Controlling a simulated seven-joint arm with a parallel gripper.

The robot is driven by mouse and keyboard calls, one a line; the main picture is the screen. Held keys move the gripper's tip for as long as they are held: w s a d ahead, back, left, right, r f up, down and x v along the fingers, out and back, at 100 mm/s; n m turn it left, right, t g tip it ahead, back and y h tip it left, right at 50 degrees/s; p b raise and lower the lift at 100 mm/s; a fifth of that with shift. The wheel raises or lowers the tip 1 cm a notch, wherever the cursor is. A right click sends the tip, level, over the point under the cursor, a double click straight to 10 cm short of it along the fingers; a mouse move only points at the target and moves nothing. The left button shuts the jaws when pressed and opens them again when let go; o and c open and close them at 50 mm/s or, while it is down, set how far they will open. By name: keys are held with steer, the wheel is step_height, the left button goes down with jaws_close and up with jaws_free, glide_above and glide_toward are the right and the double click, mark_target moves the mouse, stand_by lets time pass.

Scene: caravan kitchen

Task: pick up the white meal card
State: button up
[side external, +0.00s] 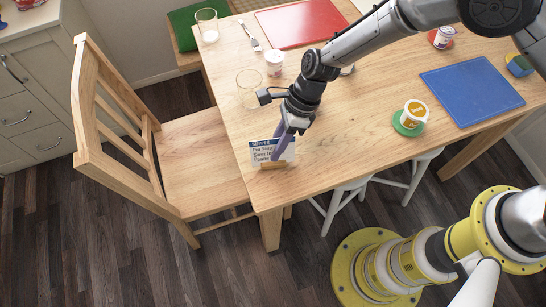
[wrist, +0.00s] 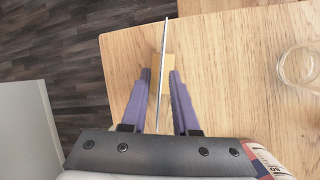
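The white meal card (side external: 262,151), with a dark blue band and printed lines, stands upright in a small wooden holder (side external: 272,166) near the front left corner of the table. In the wrist view the card (wrist: 164,55) shows edge-on as a thin line, with the wooden holder (wrist: 168,61) under it. My gripper (side external: 279,153) is at the card, and its purple fingers hide part of the card's right side. In the wrist view my gripper (wrist: 160,73) is open, one finger on each side of the card, with gaps between them.
A clear glass (side external: 250,88) and a white tub (side external: 274,63) stand behind the card. A red mat (side external: 302,22) and blue mat (side external: 472,90) lie farther off. A wooden chair (side external: 195,150) is left of the table. The tabletop right of the card is clear.

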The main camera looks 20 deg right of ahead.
jaws_close()
stand_by(1.2)
